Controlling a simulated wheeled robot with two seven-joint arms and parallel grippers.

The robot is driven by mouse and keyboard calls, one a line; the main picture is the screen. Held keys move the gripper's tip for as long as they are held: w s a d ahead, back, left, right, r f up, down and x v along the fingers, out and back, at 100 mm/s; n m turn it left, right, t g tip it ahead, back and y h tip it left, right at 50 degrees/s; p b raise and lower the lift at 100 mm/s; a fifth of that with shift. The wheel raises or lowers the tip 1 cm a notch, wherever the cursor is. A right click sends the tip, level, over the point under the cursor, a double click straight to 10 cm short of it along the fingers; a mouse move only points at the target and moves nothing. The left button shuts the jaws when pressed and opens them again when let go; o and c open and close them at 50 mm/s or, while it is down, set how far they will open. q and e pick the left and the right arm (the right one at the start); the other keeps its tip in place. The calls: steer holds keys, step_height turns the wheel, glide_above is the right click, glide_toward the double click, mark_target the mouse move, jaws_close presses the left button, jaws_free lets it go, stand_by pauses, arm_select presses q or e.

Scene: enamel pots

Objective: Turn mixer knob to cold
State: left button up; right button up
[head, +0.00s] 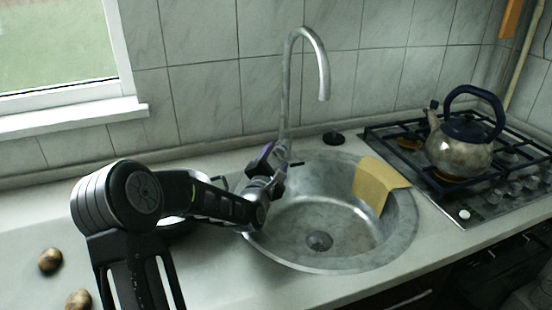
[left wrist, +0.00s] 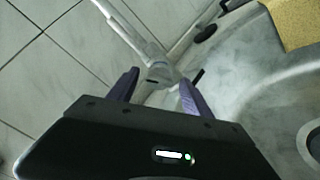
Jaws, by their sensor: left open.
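The grey mixer tap (head: 285,100) rises behind the round sink, its tall spout curving over to the right. In the left wrist view the tap's body (left wrist: 160,72) lies just ahead of my fingertips. A small dark lever (left wrist: 198,76), which looks like the mixer knob, sticks out at the right of the tap's base. My left gripper (head: 274,165) is at the tap's base in the head view and partly hides it. In the left wrist view its purple fingers (left wrist: 158,84) are apart, with the tap's base between or just beyond their tips. Contact cannot be told.
The metal sink (head: 300,255) lies right of my arm, with a yellow cloth (head: 378,184) over its rim. A black plug (head: 334,138) lies behind it. A kettle (head: 461,145) stands on the hob (head: 480,210) at right. Two potatoes (head: 50,260) lie at left.

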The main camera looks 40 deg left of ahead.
arm_select(q)
steer(key=shift+c, duration=0.5)
jaws_close()
